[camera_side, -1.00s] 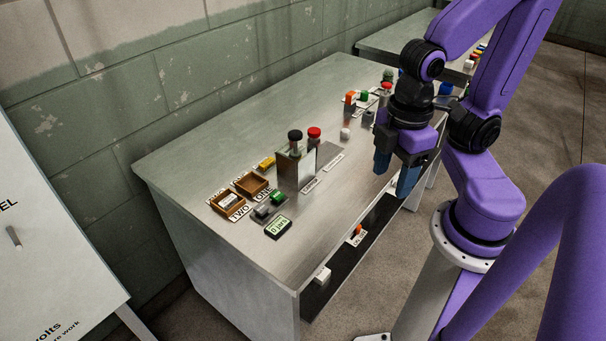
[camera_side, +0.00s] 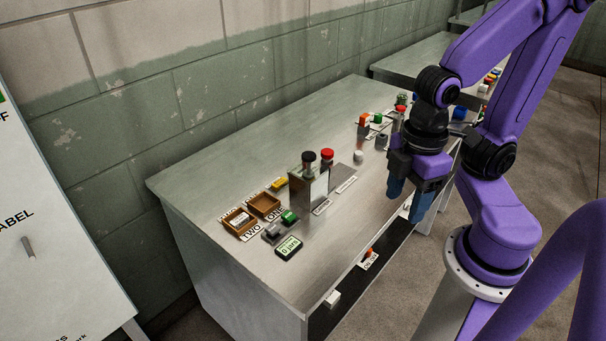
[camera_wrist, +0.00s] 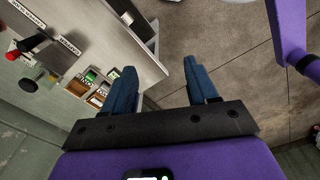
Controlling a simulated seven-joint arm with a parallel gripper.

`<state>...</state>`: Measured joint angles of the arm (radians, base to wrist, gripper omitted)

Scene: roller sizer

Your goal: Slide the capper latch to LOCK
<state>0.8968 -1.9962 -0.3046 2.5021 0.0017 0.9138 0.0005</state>
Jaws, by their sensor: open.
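A metal block with a black knob and a red knob (camera_side: 326,155) stands on the bench; small labels lie beside it. The same knobs show at the left of the wrist view, the red one (camera_wrist: 34,43) near a printed label that seems to read CAPPER (camera_wrist: 70,45). A small orange piece (camera_side: 369,251) with a white label sits at the bench's open front; I cannot read its label or tell whether it is the latch. My gripper (camera_side: 409,203) is open and empty, pointing down near the bench's front edge, right of the block. Its blue fingers are spread in the wrist view (camera_wrist: 160,72).
Brown trays (camera_side: 264,205), a small green display (camera_side: 288,247) and a yellow piece (camera_side: 279,184) are left of the block. Several coloured parts stand at the bench's far end, partly behind my arm. A white piece (camera_side: 332,298) juts from the front edge. A wall runs behind.

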